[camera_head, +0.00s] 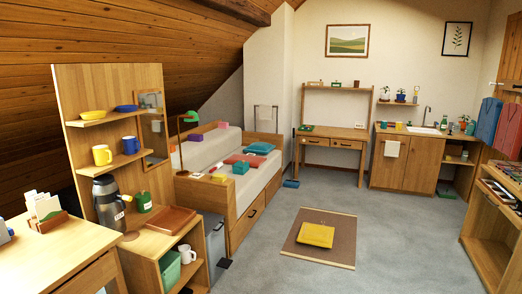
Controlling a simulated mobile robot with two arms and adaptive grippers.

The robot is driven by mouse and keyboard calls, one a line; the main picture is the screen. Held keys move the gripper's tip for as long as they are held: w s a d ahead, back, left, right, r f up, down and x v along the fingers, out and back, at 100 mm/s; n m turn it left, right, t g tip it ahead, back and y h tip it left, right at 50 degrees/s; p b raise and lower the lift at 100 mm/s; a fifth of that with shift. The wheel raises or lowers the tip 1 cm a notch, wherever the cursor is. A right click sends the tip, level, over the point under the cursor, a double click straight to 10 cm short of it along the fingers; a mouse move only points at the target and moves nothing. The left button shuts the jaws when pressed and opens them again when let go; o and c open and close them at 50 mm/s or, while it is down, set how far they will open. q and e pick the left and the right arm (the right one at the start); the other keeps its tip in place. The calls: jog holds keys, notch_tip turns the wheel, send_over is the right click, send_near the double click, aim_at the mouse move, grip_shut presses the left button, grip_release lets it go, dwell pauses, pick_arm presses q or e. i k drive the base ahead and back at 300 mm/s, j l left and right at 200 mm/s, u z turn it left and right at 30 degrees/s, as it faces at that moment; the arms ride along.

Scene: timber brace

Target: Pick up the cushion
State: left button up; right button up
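A flat yellow piece (316,235) that looks like a cushion lies on a brown mat (340,253) on the floor, right of the picture's middle. A small dark mark shows near its far edge. A teal, pillow-like piece (259,147) lies at the far end of the daybed (250,193); I cannot tell for sure which of the two is the cushion. Neither of my grippers is in view, and nothing touches the yellow piece except the mat.
Grey floor (385,215) is open around the mat. The drawer daybed and a low cabinet (160,250) stand to the left, an open shelf unit (490,235) to the right. A desk (330,134) and a sink counter (405,165) line the back wall.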

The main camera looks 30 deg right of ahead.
aim_at(318, 235)
jog(key=z, duration=1.35)
jog(key=i+z, duration=0.4)
jog(key=i, duration=1.85)
jog(key=i+u, duration=0.1)
jog(key=i, duration=0.55)
jog(key=i+l+u, duration=0.1)
jog(key=i, duration=0.6)
jog(key=i+l+u, duration=0.1)
jog(key=i+l, duration=0.15)
jog(key=i, duration=0.4)
